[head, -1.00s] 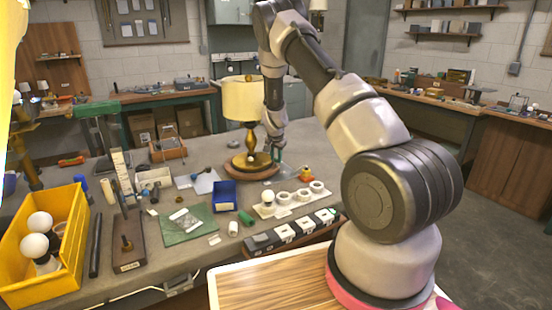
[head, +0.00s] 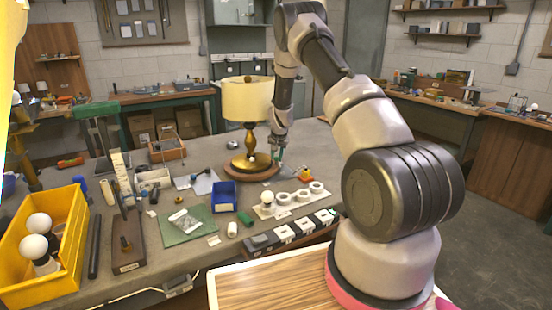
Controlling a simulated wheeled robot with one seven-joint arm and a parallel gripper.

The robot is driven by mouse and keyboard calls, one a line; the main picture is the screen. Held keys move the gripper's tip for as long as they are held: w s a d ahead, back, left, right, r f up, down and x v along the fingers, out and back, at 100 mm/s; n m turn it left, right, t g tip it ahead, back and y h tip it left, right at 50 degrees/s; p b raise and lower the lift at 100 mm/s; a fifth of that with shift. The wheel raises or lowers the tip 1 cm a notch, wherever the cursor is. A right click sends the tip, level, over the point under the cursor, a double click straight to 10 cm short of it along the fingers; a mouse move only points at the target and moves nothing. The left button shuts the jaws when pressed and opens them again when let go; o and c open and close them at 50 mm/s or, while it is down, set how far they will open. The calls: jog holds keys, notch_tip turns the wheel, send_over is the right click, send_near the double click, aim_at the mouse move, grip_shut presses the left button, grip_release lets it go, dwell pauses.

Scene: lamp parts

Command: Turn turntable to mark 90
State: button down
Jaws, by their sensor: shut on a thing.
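The turntable (head: 238,174) is a round reddish-brown wooden disc on the grey workbench. A lamp (head: 250,130) with a brass base and a cream shade stands upright on it. My gripper (head: 277,163) reaches down at the turntable's right edge, low beside the lamp base. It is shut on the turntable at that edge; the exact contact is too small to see. The number marks on the turntable cannot be read at this size.
A yellow crate (head: 75,245) with bulbs is at left. The bench behind the turntable is mostly clear.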

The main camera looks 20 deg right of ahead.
jog(key=shift+w+d+n+y, duration=0.35)
jog(key=shift+w+n, duration=0.5)
jog(key=shift+w+d+n+y, duration=0.3)
jog(key=shift+w+n+y, duration=0.05)
jog(key=shift+w+n, duration=0.5)
jog(key=shift+w+n+y, duration=0.7)
jog(key=shift+w+n, duration=0.9)
jog(key=shift+w+g, duration=0.1)
jog(key=shift+g, duration=0.2)
jog(key=c, duration=0.6)
grip_release()
jog(key=shift+c, duration=0.2)
jog(key=shift+r, duration=0.15)
jog(key=v, duration=1)
jog(key=shift+s+r, duration=0.2)
jog(key=shift+s, duration=0.05)
